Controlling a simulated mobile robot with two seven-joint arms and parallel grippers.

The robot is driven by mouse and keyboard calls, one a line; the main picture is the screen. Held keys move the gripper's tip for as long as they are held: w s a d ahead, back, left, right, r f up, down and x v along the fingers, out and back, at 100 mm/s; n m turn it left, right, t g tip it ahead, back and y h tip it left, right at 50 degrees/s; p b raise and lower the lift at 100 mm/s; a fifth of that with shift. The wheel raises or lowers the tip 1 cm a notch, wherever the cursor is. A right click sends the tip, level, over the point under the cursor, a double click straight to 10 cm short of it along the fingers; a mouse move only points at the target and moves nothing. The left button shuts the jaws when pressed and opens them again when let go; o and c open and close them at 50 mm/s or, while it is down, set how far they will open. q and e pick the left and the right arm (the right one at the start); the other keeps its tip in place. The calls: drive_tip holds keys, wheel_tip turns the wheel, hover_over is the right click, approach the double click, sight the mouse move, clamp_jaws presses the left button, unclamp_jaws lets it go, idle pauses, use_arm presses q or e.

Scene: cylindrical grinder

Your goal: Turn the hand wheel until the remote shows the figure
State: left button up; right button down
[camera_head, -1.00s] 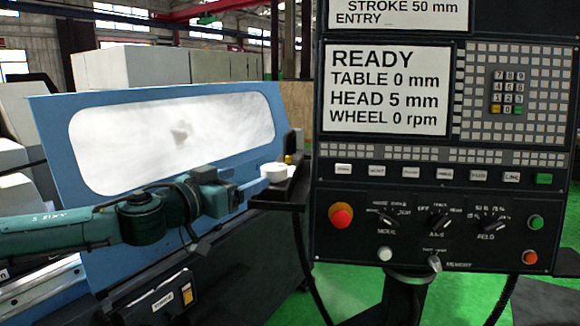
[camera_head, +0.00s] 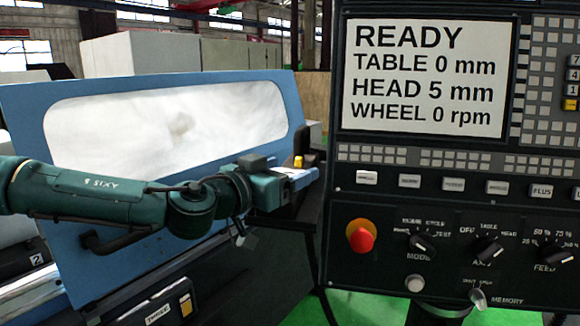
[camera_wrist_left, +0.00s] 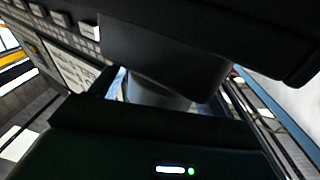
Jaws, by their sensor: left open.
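My left gripper (camera_head: 300,178) reaches from the left to a small dark ledge beside the control panel. Its pale fingers are open and cover the spot where a white round knob, probably the hand wheel, stood. In the left wrist view a grey-white round body (camera_wrist_left: 155,93) shows between dark parts, probably that wheel; I cannot tell whether the fingers touch it. A dark unit with a yellow top (camera_head: 298,162) stands just behind the fingers, perhaps the remote; no figure on it is readable. The panel screen (camera_head: 425,78) reads READY, TABLE 0 mm, HEAD 5 mm, WHEEL 0 rpm. My right gripper is out of view.
The control panel (camera_head: 450,160) stands close on the right, with a red stop button (camera_head: 360,236) and several selector knobs. The blue machine guard (camera_head: 60,105) with its pale window stands behind my arm. Green floor shows below the panel.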

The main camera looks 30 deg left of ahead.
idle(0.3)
use_arm(q)
drive_tip(key=shift+c, duration=0.8)
drive_tip(key=c, duration=0.8)
drive_tip(key=shift+h, duration=0.3)
